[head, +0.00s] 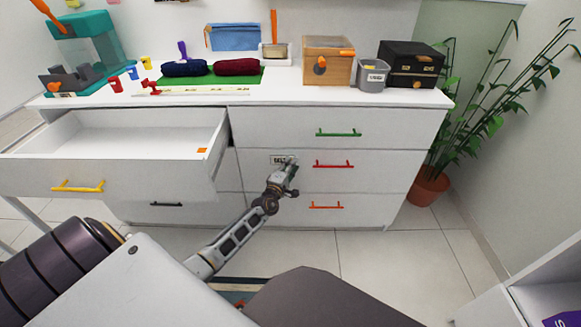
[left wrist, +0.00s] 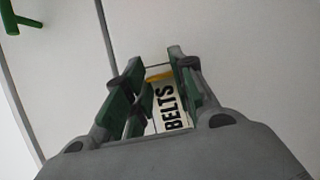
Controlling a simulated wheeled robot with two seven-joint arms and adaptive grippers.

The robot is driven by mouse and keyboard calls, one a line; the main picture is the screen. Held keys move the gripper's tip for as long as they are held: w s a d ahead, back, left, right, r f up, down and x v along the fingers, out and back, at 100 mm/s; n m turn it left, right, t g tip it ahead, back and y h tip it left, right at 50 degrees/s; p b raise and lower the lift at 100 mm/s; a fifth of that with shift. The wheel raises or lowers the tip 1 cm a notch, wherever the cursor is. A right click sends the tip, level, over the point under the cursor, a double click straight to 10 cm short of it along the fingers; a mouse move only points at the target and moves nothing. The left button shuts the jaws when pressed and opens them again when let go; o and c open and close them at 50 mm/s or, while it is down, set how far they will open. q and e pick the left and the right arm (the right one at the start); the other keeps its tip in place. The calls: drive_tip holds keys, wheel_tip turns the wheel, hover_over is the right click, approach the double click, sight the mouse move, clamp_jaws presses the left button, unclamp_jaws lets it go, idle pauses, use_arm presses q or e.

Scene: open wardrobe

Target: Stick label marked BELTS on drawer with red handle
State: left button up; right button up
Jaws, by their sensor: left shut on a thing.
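The label marked BELTS (head: 279,160) is a small white tag with black letters. It also shows in the left wrist view (left wrist: 176,110), between the fingers. My left gripper (head: 287,170) is shut on it, in front of the left part of the drawer with the red handle (head: 375,180). The red handle (head: 333,164) is to the right of the label. In the left wrist view my left gripper (left wrist: 157,72) faces the white drawer fronts. I cannot tell whether the label touches the drawer. My right gripper is not in view.
The yellow-handled drawer (head: 120,175) at the left stands open and juts out beside my left arm. Green (head: 338,132) and orange (head: 326,205) handles mark the drawers above and below. Boxes and tools stand on the dresser top (head: 330,95). A potted plant (head: 428,188) is at the right.

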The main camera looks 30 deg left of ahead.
use_arm(q)
drive_tip(key=shift+a+r, duration=0.1)
drive_tip(key=o, duration=0.8)
drive_tip(key=shift+c, duration=0.2)
drive_tip(key=shift+o, duration=0.2)
drive_tip(key=o, duration=0.5)
drive_tip(key=shift+o, duration=0.2)
drive_tip(key=s+d+p, duration=0.3)
drive_tip(key=s+p, duration=0.1)
drive_tip(key=s, duration=0.2)
drive_tip(key=shift+d, duration=0.4)
